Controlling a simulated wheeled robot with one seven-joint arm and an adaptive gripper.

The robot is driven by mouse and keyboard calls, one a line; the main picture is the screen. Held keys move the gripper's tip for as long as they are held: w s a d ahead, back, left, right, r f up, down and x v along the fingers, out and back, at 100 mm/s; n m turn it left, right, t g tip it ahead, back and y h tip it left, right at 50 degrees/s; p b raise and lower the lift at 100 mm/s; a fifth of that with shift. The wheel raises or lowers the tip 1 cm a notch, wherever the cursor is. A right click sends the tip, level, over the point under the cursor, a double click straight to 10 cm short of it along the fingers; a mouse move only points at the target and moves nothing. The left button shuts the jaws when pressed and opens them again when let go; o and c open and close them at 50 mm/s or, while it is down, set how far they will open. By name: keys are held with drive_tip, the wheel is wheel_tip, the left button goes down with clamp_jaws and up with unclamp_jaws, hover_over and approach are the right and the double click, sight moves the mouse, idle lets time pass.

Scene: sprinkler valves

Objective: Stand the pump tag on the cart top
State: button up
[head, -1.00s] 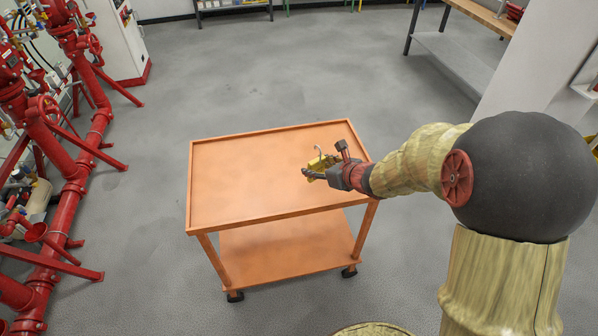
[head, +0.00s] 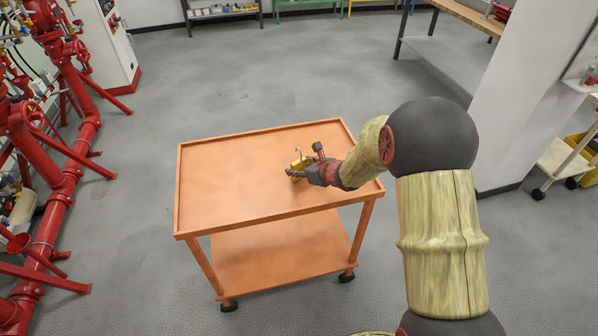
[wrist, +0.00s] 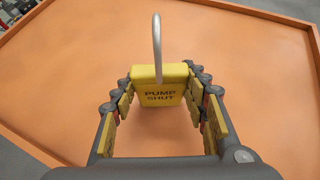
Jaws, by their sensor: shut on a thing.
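The pump tag is a yellow block with a thin metal hook on top and the words "PUMP SHUT" on its face. It shows in the wrist view (wrist: 160,92) and small in the head view (head: 298,167). My gripper (head: 302,172) is shut on it, with a finger against each side in the wrist view (wrist: 160,98). The tag is upright, over the right part of the orange cart top (head: 225,180). It is low over the surface; I cannot tell whether its base touches it. The tag's lower edge is partly hard to see.
The cart top is otherwise bare, with a low raised rim. Red pipes and valves (head: 75,150) stand at the left. A white column (head: 510,110) and a workbench (head: 440,60) stand at the right. Shelves are at the back. Grey floor around the cart is clear.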

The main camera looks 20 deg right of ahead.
drive_tip(key=shift+f, duration=0.15)
drive_tip(key=shift+f, duration=0.15)
drive_tip(key=o, duration=1)
drive_tip(key=shift+o, duration=0.6)
